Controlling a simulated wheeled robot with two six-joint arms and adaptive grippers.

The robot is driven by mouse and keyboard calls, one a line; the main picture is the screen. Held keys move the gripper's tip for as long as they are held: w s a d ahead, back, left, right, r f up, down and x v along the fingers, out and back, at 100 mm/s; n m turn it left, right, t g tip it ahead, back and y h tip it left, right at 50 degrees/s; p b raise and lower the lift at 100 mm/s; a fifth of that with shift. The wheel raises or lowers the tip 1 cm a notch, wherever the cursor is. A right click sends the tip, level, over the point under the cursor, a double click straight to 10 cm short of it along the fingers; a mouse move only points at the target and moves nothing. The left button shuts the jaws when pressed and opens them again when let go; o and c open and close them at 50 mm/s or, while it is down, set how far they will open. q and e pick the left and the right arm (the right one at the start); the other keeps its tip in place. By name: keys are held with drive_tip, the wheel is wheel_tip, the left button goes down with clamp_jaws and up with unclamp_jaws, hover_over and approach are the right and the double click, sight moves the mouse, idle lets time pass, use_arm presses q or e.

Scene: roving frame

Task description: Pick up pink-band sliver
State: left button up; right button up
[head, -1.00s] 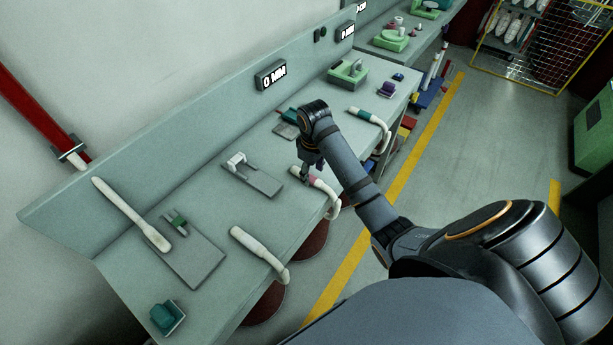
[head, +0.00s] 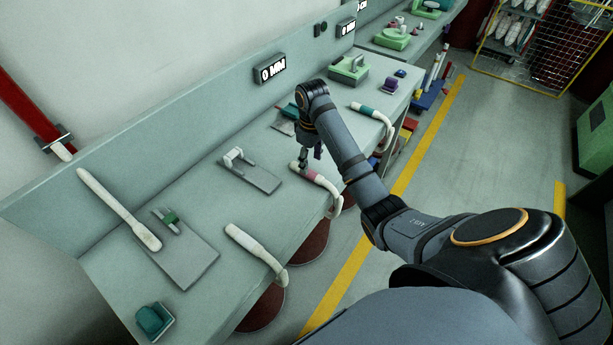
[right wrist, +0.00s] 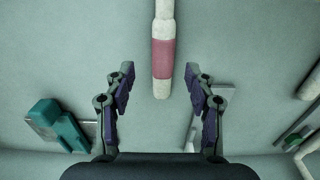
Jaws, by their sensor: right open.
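The pink-band sliver (head: 328,183) is a white, rope-like piece with a pink band near its end. It lies on the bench and its far part curls down over the front edge. In the right wrist view the sliver (right wrist: 163,58) runs down from the top and its end lies between and ahead of the open fingers. My right gripper (head: 304,163) is above the bench at the banded end, and its open fingers also show in the right wrist view (right wrist: 160,92). Contact cannot be told. My left gripper is not in view.
A teal-band sliver (head: 372,111) lies farther along the bench and a plain white one (head: 252,244) lies nearer. A grey plate with a white bracket (head: 250,172) sits to the left. A teal block (head: 153,320) is at the near end. Bare bench lies between them.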

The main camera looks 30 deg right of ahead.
drive_tip(key=f+b, duration=0.2)
drive_tip(key=f, duration=0.1)
drive_tip(key=shift+a+b, duration=0.3)
drive_tip(key=shift+w+f+p, duration=0.2)
drive_tip(key=shift+f+p, duration=0.4)
drive_tip(key=shift+f, duration=0.35)
drive_tip(key=shift+s, duration=0.1)
drive_tip(key=c, duration=1.1)
drive_tip(key=shift+c, duration=0.2)
